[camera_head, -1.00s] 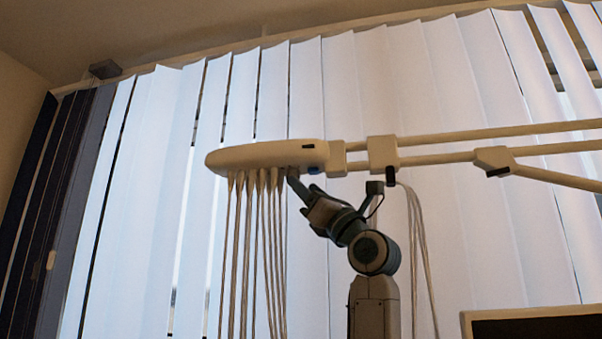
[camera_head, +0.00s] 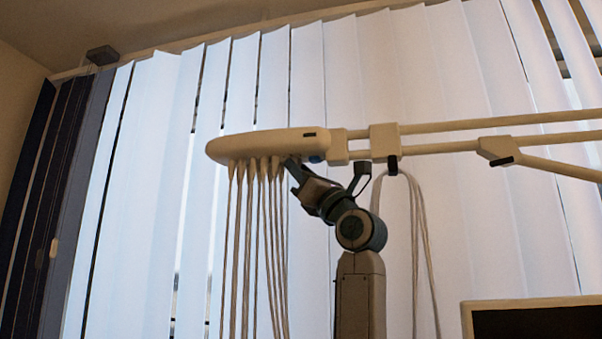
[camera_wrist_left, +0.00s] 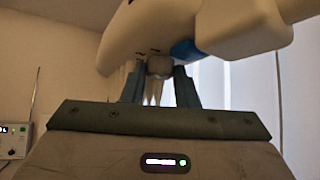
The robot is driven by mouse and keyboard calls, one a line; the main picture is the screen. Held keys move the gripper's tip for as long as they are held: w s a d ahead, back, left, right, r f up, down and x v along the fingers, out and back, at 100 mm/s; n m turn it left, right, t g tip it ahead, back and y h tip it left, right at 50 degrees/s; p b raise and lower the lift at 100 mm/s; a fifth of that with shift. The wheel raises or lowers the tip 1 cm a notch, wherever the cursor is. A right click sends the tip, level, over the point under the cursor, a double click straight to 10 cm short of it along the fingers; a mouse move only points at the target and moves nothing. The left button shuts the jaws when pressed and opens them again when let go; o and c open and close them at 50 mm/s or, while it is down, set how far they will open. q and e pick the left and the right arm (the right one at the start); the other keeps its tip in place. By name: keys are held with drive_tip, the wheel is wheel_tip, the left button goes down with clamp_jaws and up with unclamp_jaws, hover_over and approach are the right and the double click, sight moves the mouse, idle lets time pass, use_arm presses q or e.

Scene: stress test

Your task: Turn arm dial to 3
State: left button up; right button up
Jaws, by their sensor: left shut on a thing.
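The white arm head (camera_head: 265,144) hangs level in the middle of the head view, with several pale cords under it. In the left wrist view it shows from below (camera_wrist_left: 135,32). A small grey dial (camera_wrist_left: 159,66) is on its underside, between the fingers of my left gripper (camera_wrist_left: 159,72). The gripper is shut on this dial. In the head view my left gripper (camera_head: 291,165) reaches up from the lower right to the underside. The dial's markings cannot be read. A blue part (camera_wrist_left: 187,50) sits beside the dial. My right gripper is not in view.
White support bars (camera_head: 480,125) run right from the arm head. Looped cables (camera_head: 418,225) hang from them to the right of my wrist. Vertical blinds (camera_head: 450,220) stand behind. A screen (camera_head: 535,320) is at the lower right. A small box with a display (camera_wrist_left: 14,140) shows at the left wrist view's left.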

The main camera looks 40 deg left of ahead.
use_arm(q)
drive_tip(key=m+t+b, duration=0.1)
drive_tip(key=t, duration=0.2)
drive_tip(key=m+t+h+b, duration=0.1)
drive_tip(key=m+t+b, duration=0.1)
drive_tip(key=t, duration=0.1)
drive_tip(key=m+t+b, duration=0.1)
drive_tip(key=t+b, duration=0.1)
drive_tip(key=t, duration=0.2)
drive_tip(key=shift+s+h, duration=0.4)
